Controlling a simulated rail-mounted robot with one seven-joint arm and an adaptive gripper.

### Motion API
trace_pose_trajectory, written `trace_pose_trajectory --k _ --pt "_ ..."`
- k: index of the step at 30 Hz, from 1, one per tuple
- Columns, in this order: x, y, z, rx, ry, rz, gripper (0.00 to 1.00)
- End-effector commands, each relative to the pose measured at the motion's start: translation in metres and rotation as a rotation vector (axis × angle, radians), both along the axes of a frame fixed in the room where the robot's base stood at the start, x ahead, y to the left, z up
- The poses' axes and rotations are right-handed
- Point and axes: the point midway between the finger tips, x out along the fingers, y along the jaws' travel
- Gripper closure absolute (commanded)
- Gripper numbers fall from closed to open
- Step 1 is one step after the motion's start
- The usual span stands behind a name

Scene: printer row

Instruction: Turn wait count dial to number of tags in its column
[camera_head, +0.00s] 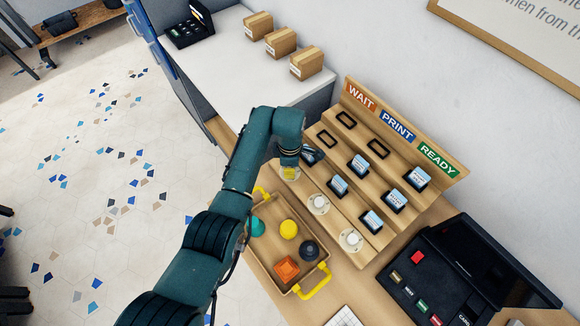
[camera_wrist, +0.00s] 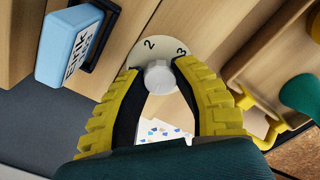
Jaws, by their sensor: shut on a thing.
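My gripper (camera_head: 290,172) is at the foot of the WAIT column, at the wait count dial. In the wrist view its yellow fingers (camera_wrist: 159,76) are shut on the dial's grey knob (camera_wrist: 160,79). The pale dial plate (camera_wrist: 165,48) shows the numbers 2 and 3 beyond the knob; the rest is hidden, and I cannot tell where the knob points. Under the WAIT sign (camera_head: 361,97) I see one blue tag (camera_head: 312,155), partly behind my arm, and two empty frames above it. This tag also shows in the wrist view (camera_wrist: 70,45).
The PRINT dial (camera_head: 318,203) and READY dial (camera_head: 351,239) stand beside it. A wooden tray (camera_head: 265,265) with yellow handles and coloured pieces lies in front. A black printer (camera_head: 455,270) stands right. Three boxes (camera_head: 281,42) stand on the white counter behind.

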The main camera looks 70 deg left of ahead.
Motion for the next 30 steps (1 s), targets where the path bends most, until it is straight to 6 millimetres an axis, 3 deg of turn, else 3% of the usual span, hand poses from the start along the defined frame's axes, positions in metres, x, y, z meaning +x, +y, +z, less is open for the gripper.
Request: trace_pose_trajectory --k 14,30 --pt "0.0001 -0.0005 0.0020 -0.002 0.001 -0.121 1.00" --pt "-0.0002 -0.0010 0.0012 -0.003 0.001 -0.602 1.00"
